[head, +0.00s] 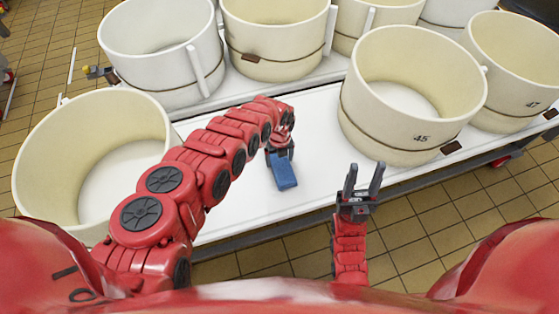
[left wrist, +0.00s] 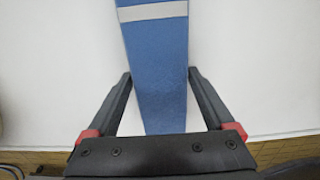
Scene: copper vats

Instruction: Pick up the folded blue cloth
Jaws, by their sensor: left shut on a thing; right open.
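The folded blue cloth (head: 284,176) is at the white table top, between the vats. It is a narrow blue block, and in the left wrist view the cloth (left wrist: 157,70) shows a pale grey band across it. My left gripper (head: 279,154) is over the cloth's far end and points down. In the left wrist view its two dark fingers (left wrist: 160,76) are shut on the cloth's two long sides. I cannot tell whether the cloth touches the table. My right gripper (head: 364,178) is open and empty, in front of the table's near edge.
Several more vats line the back. The white table top (head: 316,130) is clear around the cloth. Tiled floor lies in front.

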